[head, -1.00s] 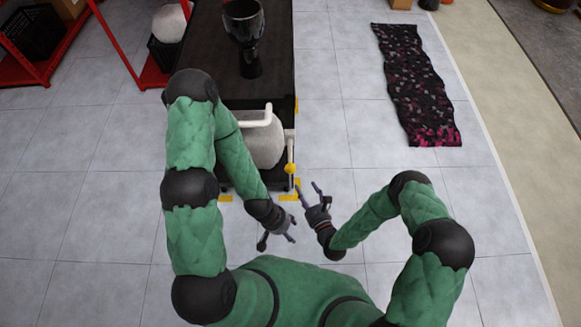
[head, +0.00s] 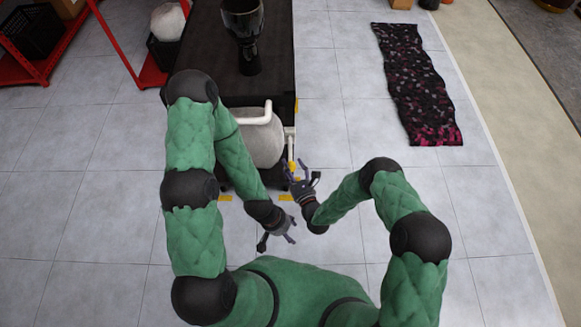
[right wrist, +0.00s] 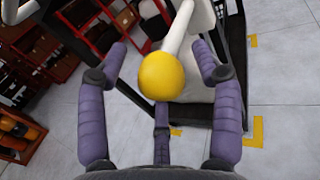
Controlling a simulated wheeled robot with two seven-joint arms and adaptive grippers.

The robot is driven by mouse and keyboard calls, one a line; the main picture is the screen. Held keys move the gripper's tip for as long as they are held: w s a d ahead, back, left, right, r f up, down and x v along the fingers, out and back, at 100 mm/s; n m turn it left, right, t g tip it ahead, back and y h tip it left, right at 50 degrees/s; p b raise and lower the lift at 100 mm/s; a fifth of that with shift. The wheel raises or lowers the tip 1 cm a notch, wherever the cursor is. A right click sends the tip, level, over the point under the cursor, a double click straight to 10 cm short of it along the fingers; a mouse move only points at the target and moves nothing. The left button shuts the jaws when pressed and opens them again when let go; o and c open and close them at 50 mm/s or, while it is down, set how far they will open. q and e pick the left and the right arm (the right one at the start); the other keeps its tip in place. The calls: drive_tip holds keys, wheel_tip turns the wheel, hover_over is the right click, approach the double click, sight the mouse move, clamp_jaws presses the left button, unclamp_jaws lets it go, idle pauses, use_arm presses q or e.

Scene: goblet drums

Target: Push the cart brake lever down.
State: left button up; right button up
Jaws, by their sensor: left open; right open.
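The cart's brake lever is a white bar ending in a yellow ball knob. The knob (head: 292,166) shows at the cart's front right corner in the head view, partly covered by my right gripper. In the right wrist view the yellow knob (right wrist: 165,76) sits large between the fingers, with the white lever shaft (right wrist: 181,27) rising behind it. My right gripper (head: 299,167) is open around the knob; a gap shows on both sides, and no contact is clear. My left gripper (head: 278,239) is open and empty, lower and left of it, over the floor.
The dark cart (head: 214,50) carries a black goblet drum (head: 243,25). A pale rounded object (head: 264,145) sits at its front below a white handle (head: 262,118). Red shelving (head: 120,45) stands left. A patterned mat (head: 415,85) lies right, with clear floor between.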

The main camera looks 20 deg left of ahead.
drive_tip(key=shift+w+a, duration=0.2)
